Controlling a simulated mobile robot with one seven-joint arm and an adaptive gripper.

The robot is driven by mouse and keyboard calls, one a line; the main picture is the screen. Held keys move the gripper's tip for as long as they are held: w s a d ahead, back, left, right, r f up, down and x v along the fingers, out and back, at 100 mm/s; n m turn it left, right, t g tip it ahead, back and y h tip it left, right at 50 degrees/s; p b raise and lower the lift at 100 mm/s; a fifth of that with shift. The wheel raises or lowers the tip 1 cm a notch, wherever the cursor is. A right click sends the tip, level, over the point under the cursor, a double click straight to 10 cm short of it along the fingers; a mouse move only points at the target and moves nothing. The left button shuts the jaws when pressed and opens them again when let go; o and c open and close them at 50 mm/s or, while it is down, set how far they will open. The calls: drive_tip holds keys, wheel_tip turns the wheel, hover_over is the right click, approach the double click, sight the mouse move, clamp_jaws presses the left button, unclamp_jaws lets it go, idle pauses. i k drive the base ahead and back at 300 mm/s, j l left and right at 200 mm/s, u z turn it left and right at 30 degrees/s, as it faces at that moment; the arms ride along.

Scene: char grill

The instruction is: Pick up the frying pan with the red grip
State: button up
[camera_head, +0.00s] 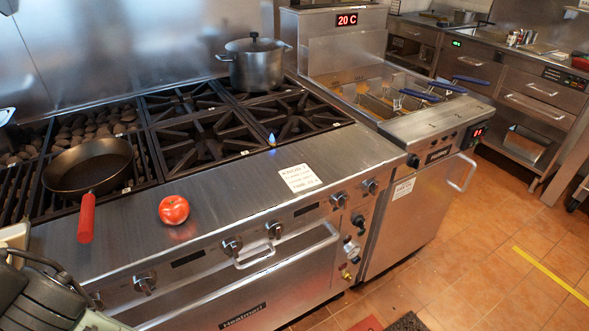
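The frying pan (91,168) is dark and round, with a red grip (86,219). It sits upright on the black grate at the left of the range. Its grip points toward the front, over the steel front ledge. The pan looks empty, and nothing is touching the grip. Dark grey parts with a black cable at the lower left corner look like my own arm, below and left of the grip. I cannot make out my gripper's fingers in this view.
A red tomato (174,210) lies on the steel ledge (235,185), right of the grip. A lidded pot (255,67) stands on the back burner. A small blue flame (271,139) and a paper label (299,178) are farther right. A fryer (430,118) adjoins the range.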

sight(86, 172)
drive_tip(key=i+l+u, duration=0.15)
drive_tip(key=l, duration=0.2)
drive_tip(key=i+l+u, duration=0.2)
drive_tip(key=l, duration=0.2)
drive_tip(key=i+l+u, duration=0.15)
drive_tip(key=l, duration=0.25)
